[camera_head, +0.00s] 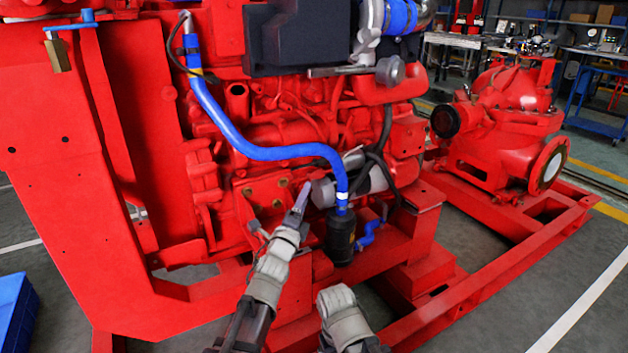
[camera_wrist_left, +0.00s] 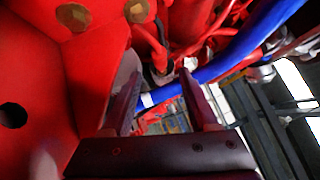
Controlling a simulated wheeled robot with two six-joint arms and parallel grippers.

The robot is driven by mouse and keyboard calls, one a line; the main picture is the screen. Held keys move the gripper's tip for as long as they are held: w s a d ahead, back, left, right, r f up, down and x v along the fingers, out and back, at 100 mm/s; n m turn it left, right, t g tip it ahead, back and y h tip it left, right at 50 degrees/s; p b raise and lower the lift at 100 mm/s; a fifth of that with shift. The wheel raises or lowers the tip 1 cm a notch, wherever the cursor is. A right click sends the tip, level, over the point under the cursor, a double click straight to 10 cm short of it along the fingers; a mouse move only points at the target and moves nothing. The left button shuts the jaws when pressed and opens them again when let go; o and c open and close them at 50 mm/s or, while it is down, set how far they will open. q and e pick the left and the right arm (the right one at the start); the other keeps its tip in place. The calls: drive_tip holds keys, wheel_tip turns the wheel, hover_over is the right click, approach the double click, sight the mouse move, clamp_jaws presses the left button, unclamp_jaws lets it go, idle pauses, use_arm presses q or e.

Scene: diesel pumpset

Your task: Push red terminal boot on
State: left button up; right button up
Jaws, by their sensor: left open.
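My left gripper (camera_head: 301,198) points up at the engine's lower side, beside the end of a grey cylinder (camera_head: 323,192) that looks like the starter motor. In the left wrist view its two fingers (camera_wrist_left: 160,85) are apart, with nothing clearly held between them. A small red piece (camera_wrist_left: 150,45) with a dark part beside it shows just beyond the fingertips; it may be the red terminal boot, but red on red makes this uncertain. In the head view I cannot pick out the boot. The terminal itself is not clear. My right gripper is not visible; only part of that arm shows.
A blue hose (camera_head: 260,152) runs down to a black canister (camera_head: 341,236) right of the left gripper. Black cables (camera_head: 380,160) hang beside the grey cylinder. The red base frame (camera_head: 445,310) lies below. A red pump (camera_head: 500,130) stands at right, with open floor in front.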

sight(312, 177)
use_arm(q)
drive_tip(key=p+x, duration=0.1)
drive_tip(key=x, duration=0.6)
drive_tip(key=shift+w+p, duration=0.3)
drive_tip(key=shift+w, duration=0.05)
drive_tip(key=shift+c, duration=0.4)
clamp_jaws()
idle(0.6)
